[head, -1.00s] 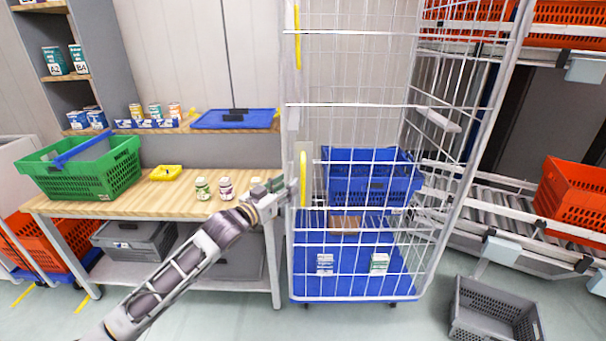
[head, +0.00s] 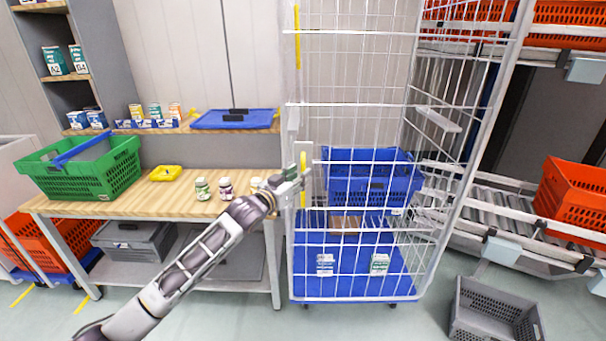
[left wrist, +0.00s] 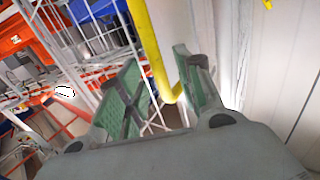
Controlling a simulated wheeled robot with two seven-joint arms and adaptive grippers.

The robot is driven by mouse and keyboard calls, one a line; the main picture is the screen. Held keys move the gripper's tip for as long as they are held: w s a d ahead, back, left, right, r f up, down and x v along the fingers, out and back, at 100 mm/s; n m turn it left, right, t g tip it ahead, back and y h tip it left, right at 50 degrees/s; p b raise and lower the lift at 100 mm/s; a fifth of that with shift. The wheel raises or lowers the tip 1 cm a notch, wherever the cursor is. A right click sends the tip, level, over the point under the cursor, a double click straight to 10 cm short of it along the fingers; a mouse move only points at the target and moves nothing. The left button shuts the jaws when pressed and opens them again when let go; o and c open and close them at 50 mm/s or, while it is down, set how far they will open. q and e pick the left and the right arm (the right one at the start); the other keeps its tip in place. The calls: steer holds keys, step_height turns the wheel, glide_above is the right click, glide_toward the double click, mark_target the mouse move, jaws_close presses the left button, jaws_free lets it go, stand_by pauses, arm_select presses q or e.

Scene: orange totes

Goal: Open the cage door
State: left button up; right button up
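The cage (head: 352,104) is a tall wire trolley with a blue base, and its front wire door looks shut. A yellow handle (head: 303,172) runs up the door's left edge; another yellow piece (head: 297,38) is higher up. My left gripper (head: 298,178) is at the lower yellow handle. In the left wrist view the yellow bar (left wrist: 155,55) passes between the two green-padded fingers (left wrist: 160,92), which are apart with a gap around the bar. Whether either pad touches it I cannot tell. My right gripper is not in view.
Inside the cage are a blue crate (head: 370,180) and small boxes. A wooden table (head: 165,200) with a green basket (head: 85,168) and small jars stands left. A grey crate (head: 493,312) lies on the floor at right, near a roller conveyor (head: 478,190).

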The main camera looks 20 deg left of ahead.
arm_select(q)
steer(key=shift+x, duration=1.4)
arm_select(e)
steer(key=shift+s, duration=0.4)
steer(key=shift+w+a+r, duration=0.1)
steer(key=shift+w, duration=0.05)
arm_select(q)
steer(key=c, duration=0.7)
jaws_close()
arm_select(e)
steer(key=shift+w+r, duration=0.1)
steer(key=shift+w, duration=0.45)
